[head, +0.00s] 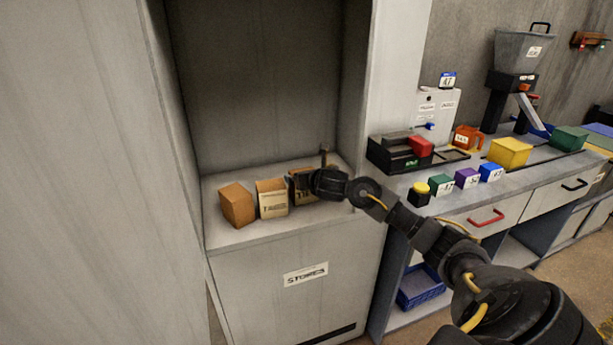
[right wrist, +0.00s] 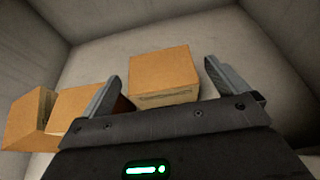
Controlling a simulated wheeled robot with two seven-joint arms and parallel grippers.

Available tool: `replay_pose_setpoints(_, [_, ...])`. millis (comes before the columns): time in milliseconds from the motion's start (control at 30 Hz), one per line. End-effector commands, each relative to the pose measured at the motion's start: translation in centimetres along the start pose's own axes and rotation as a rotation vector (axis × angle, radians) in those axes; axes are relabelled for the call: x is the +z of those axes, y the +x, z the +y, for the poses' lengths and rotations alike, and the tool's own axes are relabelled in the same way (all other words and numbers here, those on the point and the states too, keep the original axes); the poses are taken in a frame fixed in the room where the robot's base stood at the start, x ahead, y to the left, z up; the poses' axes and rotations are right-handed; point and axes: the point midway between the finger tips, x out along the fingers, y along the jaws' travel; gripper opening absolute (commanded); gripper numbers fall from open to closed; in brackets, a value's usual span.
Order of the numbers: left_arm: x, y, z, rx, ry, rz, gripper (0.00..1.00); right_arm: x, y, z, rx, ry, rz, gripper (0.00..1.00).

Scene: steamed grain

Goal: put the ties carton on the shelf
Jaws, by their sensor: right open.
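The ties carton (head: 304,196) is a brown box whose label shows "TI" before my gripper hides the rest. It stands on the shelf (head: 240,234) of the stores cabinet, at the right end of a row of cartons. My right gripper (head: 311,174) is at this carton, partly covering it. In the right wrist view the carton (right wrist: 164,73) sits upright between the two spread fingers of the gripper (right wrist: 160,82), with a gap on the right side. The left finger is close to it; contact cannot be told. My left gripper is not in view.
Two more cartons stand to the left, a labelled one (head: 272,198) and a plain-sided one (head: 237,205). The cabinet's side walls bound the shelf.

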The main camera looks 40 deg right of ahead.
Motion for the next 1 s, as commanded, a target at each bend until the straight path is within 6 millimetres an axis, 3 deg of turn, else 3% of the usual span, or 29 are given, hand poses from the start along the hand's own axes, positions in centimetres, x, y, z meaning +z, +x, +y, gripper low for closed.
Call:
replay_pose_setpoints(233, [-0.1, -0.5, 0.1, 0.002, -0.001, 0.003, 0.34, 0.3, -1.4, 0.0, 0.002, -0.003, 0.000, 0.99])
replay_pose_setpoints(700, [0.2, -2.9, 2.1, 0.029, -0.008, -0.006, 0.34, 0.6, -10.6, 0.0, 0.001, -0.002, 0.000, 0.99])
replay_pose_setpoints(1000, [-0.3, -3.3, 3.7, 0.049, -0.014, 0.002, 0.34, 0.2, -12.1, 0.0, 0.000, 0.000, 0.000, 0.99])
